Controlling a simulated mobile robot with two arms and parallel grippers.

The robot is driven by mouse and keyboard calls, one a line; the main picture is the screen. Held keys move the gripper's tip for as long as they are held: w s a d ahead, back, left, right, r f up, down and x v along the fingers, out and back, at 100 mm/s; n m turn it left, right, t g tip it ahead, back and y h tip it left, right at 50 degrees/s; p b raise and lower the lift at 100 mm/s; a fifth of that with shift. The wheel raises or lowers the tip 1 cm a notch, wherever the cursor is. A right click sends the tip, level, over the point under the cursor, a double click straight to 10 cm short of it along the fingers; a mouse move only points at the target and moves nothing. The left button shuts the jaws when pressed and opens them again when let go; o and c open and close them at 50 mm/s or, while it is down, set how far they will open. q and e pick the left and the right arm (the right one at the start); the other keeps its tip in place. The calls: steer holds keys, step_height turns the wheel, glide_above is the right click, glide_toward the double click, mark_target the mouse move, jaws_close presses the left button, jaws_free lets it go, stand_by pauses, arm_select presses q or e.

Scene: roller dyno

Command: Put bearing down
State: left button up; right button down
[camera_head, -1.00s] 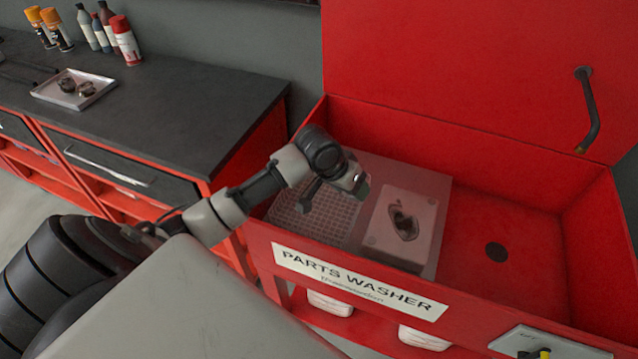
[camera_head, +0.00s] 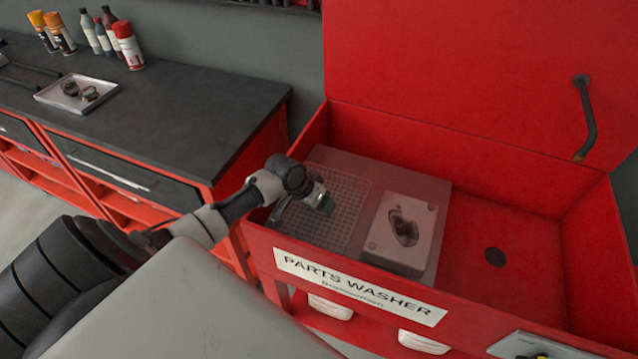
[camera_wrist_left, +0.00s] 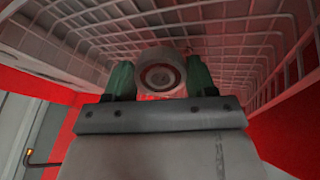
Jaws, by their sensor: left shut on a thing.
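My left gripper (camera_wrist_left: 158,82) is shut on the bearing (camera_wrist_left: 160,72), a round grey part with a pale centre ring, seen between its two green fingertips in the left wrist view. In the head view the left gripper (camera_head: 326,204) is over the left part of the parts washer (camera_head: 400,265), at the white wire basket (camera_head: 340,225). The bearing cannot be made out in the head view. In the wrist view the basket's wire mesh (camera_wrist_left: 235,45) surrounds the bearing; I cannot tell whether the bearing touches it. My right gripper is not in view.
A pale block with a dark cavity (camera_head: 402,228) sits right of the basket. The red basin with a drain hole (camera_head: 495,256) is open farther right. A workbench (camera_head: 180,110) at left holds a tray (camera_head: 75,106) with parts, and bottles and spray cans (camera_head: 128,45).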

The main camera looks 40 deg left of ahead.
arm_select(q)
steer(key=shift+s+f, duration=0.1)
steer(key=shift+f, duration=0.2)
steer(key=shift+s+d+f, duration=0.1)
steer(key=shift+s+f, duration=0.15)
steer(key=o, duration=1)
steer(key=shift+s+d+f, duration=0.1)
steer(key=shift+d, duration=0.1)
steer(key=shift+a+r, duration=0.25)
steer(key=shift+r, duration=0.4)
steer(key=v, duration=1.1)
steer(key=shift+w+a+r, duration=0.2)
steer(key=shift+r, duration=0.3)
